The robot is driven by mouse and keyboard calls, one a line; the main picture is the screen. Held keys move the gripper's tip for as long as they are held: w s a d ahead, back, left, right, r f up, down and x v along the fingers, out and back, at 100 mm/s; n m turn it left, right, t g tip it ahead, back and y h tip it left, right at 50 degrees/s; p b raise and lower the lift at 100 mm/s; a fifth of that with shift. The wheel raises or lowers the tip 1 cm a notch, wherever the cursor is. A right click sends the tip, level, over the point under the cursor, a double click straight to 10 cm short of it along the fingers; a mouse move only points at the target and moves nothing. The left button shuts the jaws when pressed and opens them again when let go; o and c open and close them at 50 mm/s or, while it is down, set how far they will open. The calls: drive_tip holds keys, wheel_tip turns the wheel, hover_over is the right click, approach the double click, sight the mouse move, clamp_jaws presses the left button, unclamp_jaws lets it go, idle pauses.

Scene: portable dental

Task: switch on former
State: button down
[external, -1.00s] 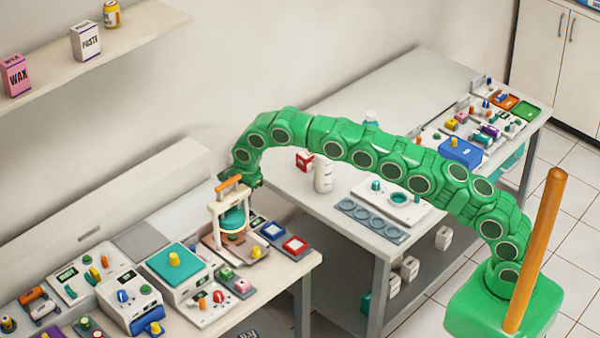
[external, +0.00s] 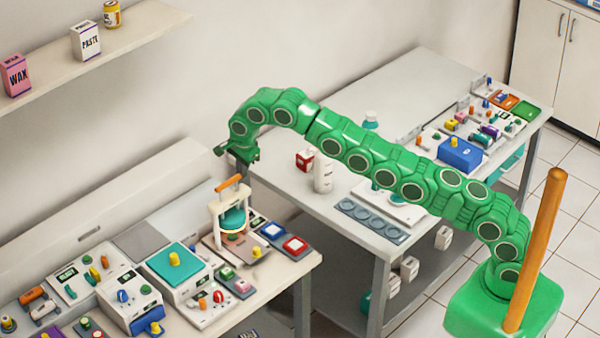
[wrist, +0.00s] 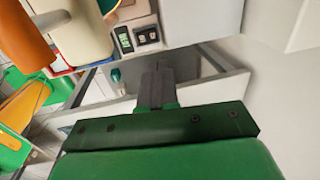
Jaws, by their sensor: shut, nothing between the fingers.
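The former (external: 214,222) stands on the near bench with a cream frame, a teal dome and an orange handle (external: 229,184) across its top. A yellow knob (external: 256,252) sits on its base. My gripper (external: 222,150) is above and behind the handle, apart from it, shut and empty. In the wrist view my shut gripper (wrist: 158,75) points away from the camera. The orange handle (wrist: 22,38) and part of the cream frame (wrist: 78,38) fill the upper left there.
A second bench (external: 300,195) with a white bottle (external: 323,177) is behind. Open air surrounds my gripper.

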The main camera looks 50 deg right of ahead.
drive_tip(key=shift+r, duration=0.3)
